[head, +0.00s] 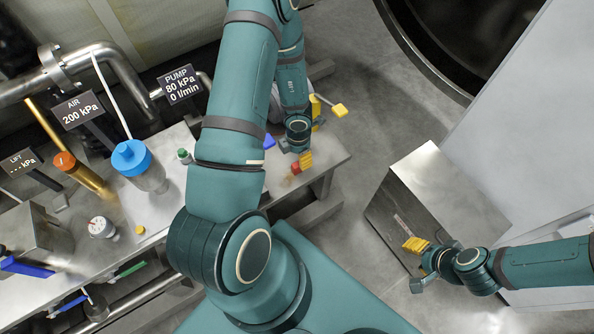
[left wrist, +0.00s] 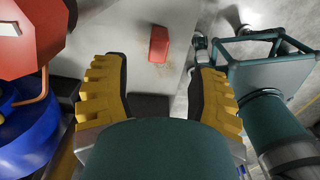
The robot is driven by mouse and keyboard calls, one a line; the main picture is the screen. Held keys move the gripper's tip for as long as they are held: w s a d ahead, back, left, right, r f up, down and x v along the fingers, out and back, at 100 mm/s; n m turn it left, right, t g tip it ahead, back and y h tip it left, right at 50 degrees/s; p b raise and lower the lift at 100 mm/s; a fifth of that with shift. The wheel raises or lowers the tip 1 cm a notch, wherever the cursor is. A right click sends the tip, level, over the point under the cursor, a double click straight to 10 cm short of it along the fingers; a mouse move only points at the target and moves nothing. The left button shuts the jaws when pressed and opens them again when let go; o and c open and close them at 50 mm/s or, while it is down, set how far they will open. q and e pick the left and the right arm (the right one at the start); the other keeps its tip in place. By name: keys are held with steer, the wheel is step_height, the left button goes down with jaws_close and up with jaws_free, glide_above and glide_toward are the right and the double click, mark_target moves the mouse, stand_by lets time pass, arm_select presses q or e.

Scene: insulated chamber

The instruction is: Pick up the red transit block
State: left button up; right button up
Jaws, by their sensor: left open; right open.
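The red transit block (left wrist: 158,44) lies on the pale bench top in the left wrist view, beyond my fingertips and roughly in line with the gap between them. In the head view a small part of the red block (head: 295,169) shows beside my left gripper (head: 304,160), near the bench's right end. My left gripper (left wrist: 163,75) is open, its yellow fingers either side of an empty gap, apart from the block. My right gripper (head: 414,245) is open and empty, by a metal box at the right, far from the block.
The bench (head: 332,150) ends just right of the block, with grey floor beyond. A blue-capped jar (head: 133,158) and orange-capped cylinder (head: 82,172) stand on its left. A metal box (head: 445,185) stands at the right. A red part (left wrist: 30,35) and blue part (left wrist: 45,130) lie left of my left gripper.

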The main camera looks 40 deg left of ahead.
mark_target(297, 164)
arm_select(q)
steer(key=shift+f+b, duration=0.6)
steer(key=shift+f, duration=0.7)
step_height(297, 164, down, 4)
steer(key=shift+s+a+r+b, duration=0.15)
steer(key=shift+r+b, duration=0.1)
steer(key=shift+b, duration=0.9)
steer(key=shift+f, duration=0.55)
steer(key=shift+o, duration=0.2)
jaws_close()
